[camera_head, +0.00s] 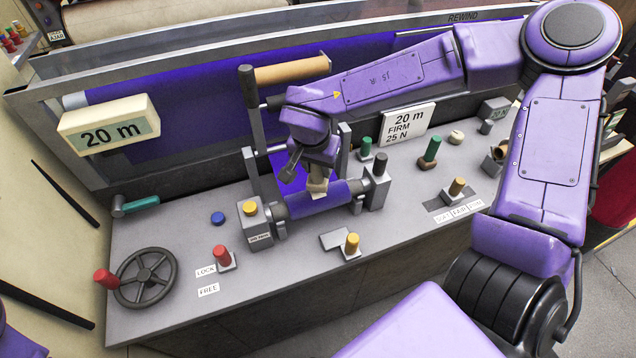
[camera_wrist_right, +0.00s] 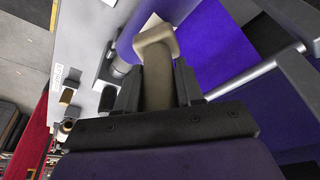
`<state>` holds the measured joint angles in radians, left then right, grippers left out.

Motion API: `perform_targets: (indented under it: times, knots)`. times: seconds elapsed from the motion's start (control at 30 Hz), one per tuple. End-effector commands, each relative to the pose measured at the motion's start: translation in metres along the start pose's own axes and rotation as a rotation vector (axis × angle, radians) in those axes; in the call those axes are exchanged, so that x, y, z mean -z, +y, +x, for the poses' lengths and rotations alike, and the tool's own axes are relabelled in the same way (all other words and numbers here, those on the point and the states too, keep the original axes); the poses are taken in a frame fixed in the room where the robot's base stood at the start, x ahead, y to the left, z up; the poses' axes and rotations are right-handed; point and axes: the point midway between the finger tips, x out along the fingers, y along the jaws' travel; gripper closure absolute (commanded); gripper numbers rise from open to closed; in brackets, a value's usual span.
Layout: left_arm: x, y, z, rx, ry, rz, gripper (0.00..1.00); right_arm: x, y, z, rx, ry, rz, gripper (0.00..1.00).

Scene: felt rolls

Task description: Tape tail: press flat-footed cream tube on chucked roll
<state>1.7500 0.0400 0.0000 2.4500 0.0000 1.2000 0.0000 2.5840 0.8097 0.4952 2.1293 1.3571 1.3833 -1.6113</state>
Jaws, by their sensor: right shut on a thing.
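My right gripper (camera_head: 316,168) is shut on the cream tube (camera_head: 318,187), which also shows between the fingers (camera_wrist_right: 157,95) in the right wrist view. The tube (camera_wrist_right: 157,62) looks tan, with a wider squared foot at its far end. The purple felt roll (camera_head: 328,199) is held level between grey end holders on the bench. The tube's foot is at the roll's upper side, near its middle; I cannot tell whether it touches. A small white corner (camera_wrist_right: 151,22) shows beyond the foot in the wrist view. The tape tail is not clear. My left gripper is not in view.
A yellow-topped block (camera_head: 251,209) and a black-knobbed post (camera_head: 379,165) flank the roll. A handwheel (camera_head: 145,279) and red lock knob (camera_head: 222,254) are at front left. Bench between is partly clear.

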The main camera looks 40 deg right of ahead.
Motion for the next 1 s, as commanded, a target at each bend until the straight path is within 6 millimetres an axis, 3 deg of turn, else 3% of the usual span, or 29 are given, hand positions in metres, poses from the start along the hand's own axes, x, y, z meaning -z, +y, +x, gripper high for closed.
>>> perform_targets:
  times: [0.03,0.3,0.57,1.0]
  knots:
    - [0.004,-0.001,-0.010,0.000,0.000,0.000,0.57,0.002,0.000,-0.009,0.000,0.000,0.000,1.00]
    - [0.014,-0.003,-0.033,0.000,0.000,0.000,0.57,0.009,0.000,-0.031,0.000,0.000,0.001,1.00]
    - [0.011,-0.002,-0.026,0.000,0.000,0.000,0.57,0.013,0.000,-0.046,0.000,0.000,0.002,1.00]
    - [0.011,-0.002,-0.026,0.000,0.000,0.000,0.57,0.013,0.000,-0.047,0.000,0.000,0.001,1.00]
